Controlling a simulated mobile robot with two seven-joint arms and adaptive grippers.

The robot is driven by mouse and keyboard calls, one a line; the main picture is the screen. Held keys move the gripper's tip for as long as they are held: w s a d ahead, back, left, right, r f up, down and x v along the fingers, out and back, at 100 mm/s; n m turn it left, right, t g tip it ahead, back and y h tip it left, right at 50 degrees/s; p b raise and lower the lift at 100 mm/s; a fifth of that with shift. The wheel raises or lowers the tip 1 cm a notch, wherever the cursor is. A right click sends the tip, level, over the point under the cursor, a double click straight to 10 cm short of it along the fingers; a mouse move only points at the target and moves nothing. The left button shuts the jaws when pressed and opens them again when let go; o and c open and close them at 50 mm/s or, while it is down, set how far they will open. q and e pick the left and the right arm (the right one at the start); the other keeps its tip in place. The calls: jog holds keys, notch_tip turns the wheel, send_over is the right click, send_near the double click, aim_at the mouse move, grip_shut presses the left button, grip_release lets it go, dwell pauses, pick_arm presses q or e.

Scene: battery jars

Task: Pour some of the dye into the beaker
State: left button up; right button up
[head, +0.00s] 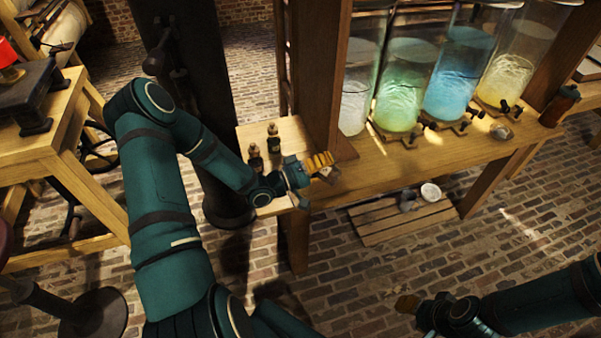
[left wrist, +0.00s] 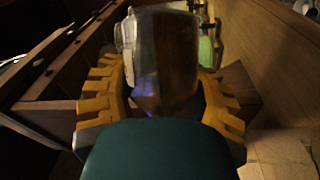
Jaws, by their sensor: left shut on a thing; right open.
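My left gripper (head: 320,163) is at the left end of the wooden bench, beside the post. In the left wrist view its yellow fingers (left wrist: 165,100) are shut on a clear glass vessel (left wrist: 160,60). The vessel looks brownish, with a faint purple patch low down; I cannot tell whether it is the dye container or the beaker. In the head view the fingers mostly hide it. Two small dark bottles (head: 256,158) (head: 274,138) stand left of this gripper. A small clear object (head: 502,131) sits under the jar taps. My right gripper (head: 407,304) is open, low at the bottom right, away from the bench.
Several large glass jars with taps, including a green one (head: 404,90) and a blue one (head: 460,75), stand on the bench (head: 440,155). A wooden post (head: 318,80) rises beside my left gripper. A dark red flask (head: 560,105) stands at right. A slatted pallet (head: 390,225) holds a white bowl (head: 430,192).

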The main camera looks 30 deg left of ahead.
pick_arm(q)
jog(key=shift+a+f+n+t+b, duration=0.1)
jog(key=shift+f+n+t+b, duration=0.15)
jog(key=shift+n, duration=0.3)
jog(key=shift+f+n+t+b, duration=0.1)
jog(key=shift+n+t+b, duration=0.2)
jog(key=shift+n, duration=0.25)
dwell(0.6)
jog(key=shift+a+r+n+t, duration=0.1)
jog(key=shift+r+n+t, duration=0.25)
jog(key=shift+n, duration=0.65)
jog(key=shift+m, duration=0.3)
